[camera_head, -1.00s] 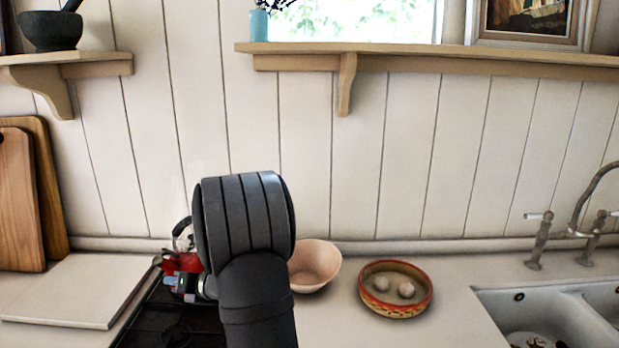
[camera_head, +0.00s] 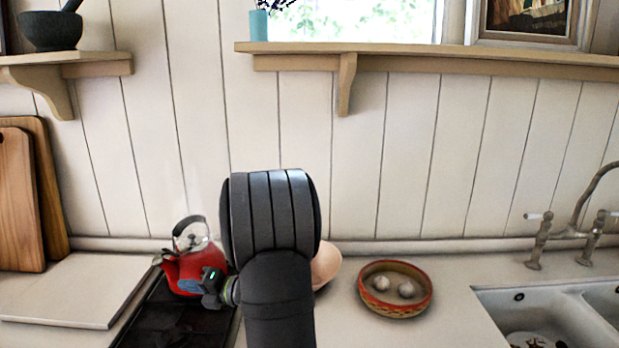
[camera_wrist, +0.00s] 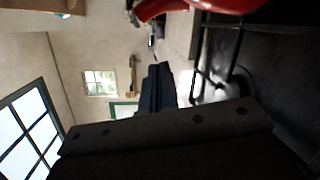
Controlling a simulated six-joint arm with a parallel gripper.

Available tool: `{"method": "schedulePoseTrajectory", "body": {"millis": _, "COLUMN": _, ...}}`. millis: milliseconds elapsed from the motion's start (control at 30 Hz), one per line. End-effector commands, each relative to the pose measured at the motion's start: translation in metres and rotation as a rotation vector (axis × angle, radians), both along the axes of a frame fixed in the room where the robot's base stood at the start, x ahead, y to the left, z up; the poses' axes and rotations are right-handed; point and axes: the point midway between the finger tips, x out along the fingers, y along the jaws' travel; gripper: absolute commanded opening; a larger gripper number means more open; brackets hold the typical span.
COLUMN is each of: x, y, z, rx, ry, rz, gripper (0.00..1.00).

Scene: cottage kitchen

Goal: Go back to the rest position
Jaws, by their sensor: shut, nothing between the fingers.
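My gripper (camera_head: 213,288) shows only in part in the head view, at the left of my dark arm, which hides most of it. It is low over the black hob (camera_head: 170,325), in front of the red kettle (camera_head: 187,268) from this viewpoint. The wrist view shows a dark edge of my gripper (camera_wrist: 170,130) across the bottom. It is shut and holds nothing. I cannot tell the exact gap to the kettle, whose red body also shows at the top of the wrist view (camera_wrist: 200,6).
A pink bowl (camera_head: 326,264) is partly hidden behind my arm. A painted dish (camera_head: 396,306) with white bulbs stands on the counter to the right, before the sink (camera_head: 560,318). A white board (camera_head: 75,290) lies at left. A shelf (camera_head: 450,58) runs above.

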Motion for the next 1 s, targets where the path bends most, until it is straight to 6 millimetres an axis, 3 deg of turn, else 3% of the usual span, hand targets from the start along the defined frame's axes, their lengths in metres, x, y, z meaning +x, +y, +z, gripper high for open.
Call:
{"method": "schedulePoseTrajectory", "body": {"millis": 133, "x": -0.007, "y": -0.03, "z": 0.004, "rx": 0.0, "ry": -0.001, "rz": -0.004, "gripper": 0.0}}
{"method": "schedulePoseTrajectory", "body": {"millis": 600, "x": 0.012, "y": -0.015, "z": 0.037, "rx": -0.141, "ry": -0.55, "rz": 0.213, "gripper": 0.0}}
{"method": "schedulePoseTrajectory", "body": {"millis": 1000, "x": 0.016, "y": -0.014, "z": 0.045, "rx": -0.175, "ry": -0.7, "rz": 0.271, "gripper": 0.0}}
